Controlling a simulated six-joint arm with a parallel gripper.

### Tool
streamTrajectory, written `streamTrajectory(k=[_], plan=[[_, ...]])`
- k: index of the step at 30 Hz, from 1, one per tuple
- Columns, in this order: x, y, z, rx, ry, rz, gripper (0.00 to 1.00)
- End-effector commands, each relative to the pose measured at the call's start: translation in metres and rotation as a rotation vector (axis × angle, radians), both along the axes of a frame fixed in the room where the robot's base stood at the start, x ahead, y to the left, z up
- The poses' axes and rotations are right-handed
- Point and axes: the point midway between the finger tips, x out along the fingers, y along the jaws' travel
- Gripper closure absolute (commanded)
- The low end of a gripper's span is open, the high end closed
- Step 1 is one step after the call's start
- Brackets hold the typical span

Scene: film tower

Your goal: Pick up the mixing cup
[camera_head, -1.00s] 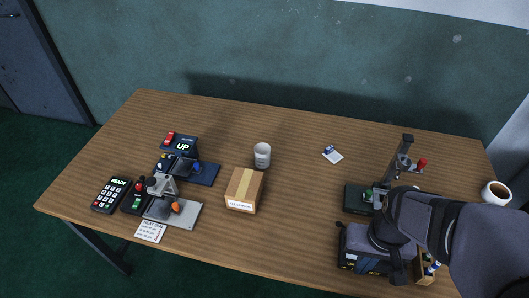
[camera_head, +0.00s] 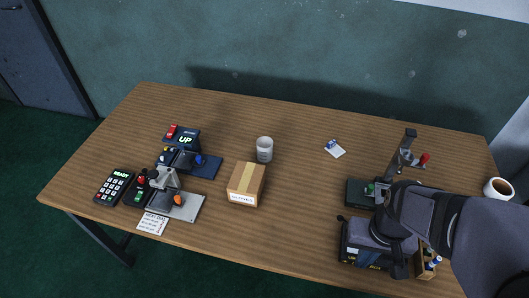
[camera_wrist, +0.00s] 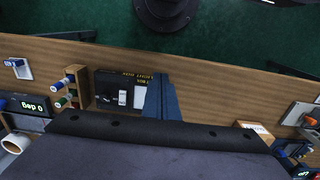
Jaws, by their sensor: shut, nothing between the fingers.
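A pale grey-white cup (camera_head: 264,150) stands upright at the middle of the table, behind a cardboard box; it looks like the mixing cup, though I cannot read any label on it. A white mug with dark contents (camera_head: 497,190) stands at the far right edge; a white round-rimmed vessel at the left of the wrist view (camera_wrist: 16,143) appears to be this mug. My gripper shows in the wrist view (camera_wrist: 160,82) as closed blue-grey fingers with nothing between them, beside a black device.
The cardboard box (camera_head: 246,184) stands in front of the cup. A stand with a grey column (camera_head: 402,155) rises beside my arm. Several devices and a keypad (camera_head: 114,186) fill the table's left. The back middle is mostly clear.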

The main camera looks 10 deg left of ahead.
Motion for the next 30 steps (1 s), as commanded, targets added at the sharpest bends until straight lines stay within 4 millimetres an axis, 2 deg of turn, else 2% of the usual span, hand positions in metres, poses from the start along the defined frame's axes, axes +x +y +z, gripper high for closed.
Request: streamTrajectory(k=[1, 6, 9, 18, 22, 26, 30], plan=[[0.0, 0.0, 0.0, 0.0, 0.0, 0.0, 0.93], [0.0, 0.0, 0.0, 0.0, 0.0, 0.0, 0.52], [0.0, 0.0, 0.0, 0.0, 0.0, 0.0, 0.31], [0.001, 0.0, -0.001, -0.002, 0.0, 0.006, 0.31], [0.007, -0.002, -0.006, -0.032, 0.003, 0.082, 0.31], [0.025, -0.008, -0.017, -0.114, 0.01, 0.284, 0.31], [0.065, -0.01, -0.032, -0.265, 0.019, 0.643, 0.31]])
